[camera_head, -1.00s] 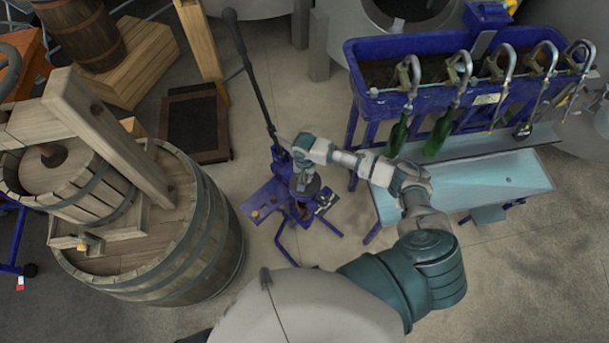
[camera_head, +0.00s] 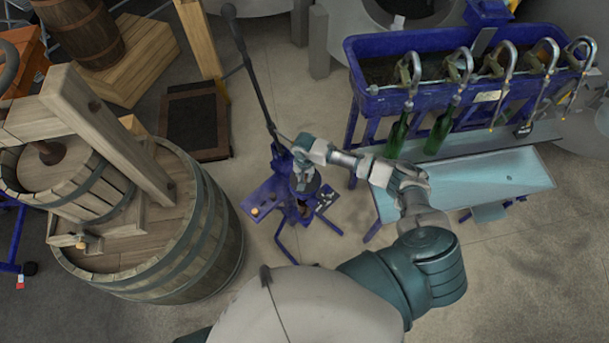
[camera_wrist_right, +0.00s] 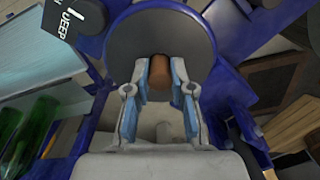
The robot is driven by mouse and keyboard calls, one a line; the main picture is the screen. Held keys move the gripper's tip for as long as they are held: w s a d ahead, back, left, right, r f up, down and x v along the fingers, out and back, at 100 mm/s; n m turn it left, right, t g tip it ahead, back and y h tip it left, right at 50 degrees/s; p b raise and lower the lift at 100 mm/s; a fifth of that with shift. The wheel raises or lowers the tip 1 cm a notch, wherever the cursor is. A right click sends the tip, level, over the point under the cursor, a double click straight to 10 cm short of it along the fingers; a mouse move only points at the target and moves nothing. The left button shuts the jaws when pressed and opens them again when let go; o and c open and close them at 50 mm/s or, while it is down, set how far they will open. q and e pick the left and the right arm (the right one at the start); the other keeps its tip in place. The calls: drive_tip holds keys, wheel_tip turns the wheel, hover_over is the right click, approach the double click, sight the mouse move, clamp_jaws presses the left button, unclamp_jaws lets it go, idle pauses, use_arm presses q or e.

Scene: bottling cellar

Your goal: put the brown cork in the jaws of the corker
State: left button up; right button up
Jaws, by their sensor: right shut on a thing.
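The corker is a blue floor-standing machine with a long dark lever (camera_head: 250,70) and a blue base plate (camera_head: 262,198). My right gripper (camera_head: 304,180) is at the corker's middle, reaching in from the right. In the right wrist view my right gripper (camera_wrist_right: 158,92) is shut on the brown cork (camera_wrist_right: 158,76), which stands between its two fingers. The cork's far end lies at the lower edge of a dark grey disc (camera_wrist_right: 160,35) of the corker. I cannot tell whether the cork touches the corker. The jaws are not clearly visible. My left gripper is out of view.
A blue filling trough (camera_head: 440,100) with several spouts and two green bottles (camera_head: 440,133) stands at the right, above a pale blue tray (camera_head: 480,185). A large wooden barrel (camera_head: 215,235) with a press stands at the left. Bare floor lies between barrel and corker.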

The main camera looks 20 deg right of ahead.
drive_tip(key=o, duration=0.8)
drive_tip(key=shift+c, duration=0.2)
wheel_tip(320, 180, up, 12)
drive_tip(key=shift+f, duration=0.1)
